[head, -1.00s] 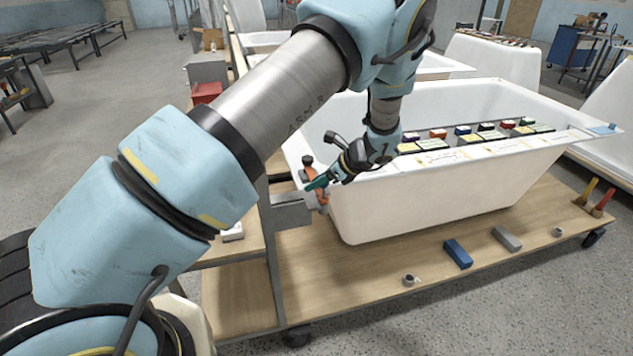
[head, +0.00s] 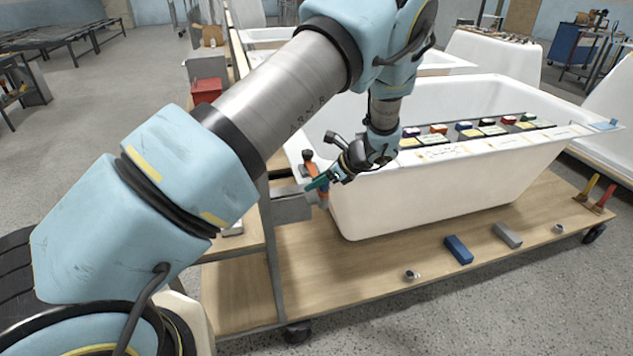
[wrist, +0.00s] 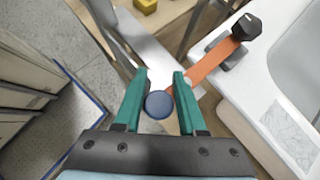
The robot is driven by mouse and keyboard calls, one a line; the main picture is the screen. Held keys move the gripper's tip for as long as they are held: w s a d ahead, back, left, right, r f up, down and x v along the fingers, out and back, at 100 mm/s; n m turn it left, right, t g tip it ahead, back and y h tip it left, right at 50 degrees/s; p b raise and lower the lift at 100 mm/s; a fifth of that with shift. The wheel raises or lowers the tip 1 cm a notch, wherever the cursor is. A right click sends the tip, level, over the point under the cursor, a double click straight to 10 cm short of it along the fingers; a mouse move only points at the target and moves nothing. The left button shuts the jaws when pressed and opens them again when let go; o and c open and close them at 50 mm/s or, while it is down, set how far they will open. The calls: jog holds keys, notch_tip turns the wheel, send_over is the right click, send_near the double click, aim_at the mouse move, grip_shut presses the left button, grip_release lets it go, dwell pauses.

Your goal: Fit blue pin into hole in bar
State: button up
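The blue pin (wrist: 158,104) shows in the wrist view as a round blue end between the two teal fingers of my gripper (wrist: 160,78). The fingers appear closed on its sides. An orange bar (wrist: 213,62) runs from a black knob on the tub rim down toward my right fingertip. The bar's near end and its hole are hidden behind the pin and finger, so I cannot tell whether the pin is in the hole. In the head view, my gripper (head: 318,183) is beside the orange bar (head: 310,168) at the tub's left end.
The white bathtub (head: 440,185) stands on a wooden cart (head: 350,270). Small coloured blocks line a tray inside the tub. A blue block (head: 458,250), a grey block (head: 507,235) and small metal rings lie on the cart deck. A grey metal bracket (head: 293,208) is below my gripper.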

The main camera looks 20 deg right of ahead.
jog(key=o, duration=0.3)
jog(key=shift+d, duration=0.1)
jog(key=b+v, duration=0.3)
jog(key=v, duration=0.7)
jog(key=shift+s+r, duration=0.2)
jog(key=shift+r, duration=0.1)
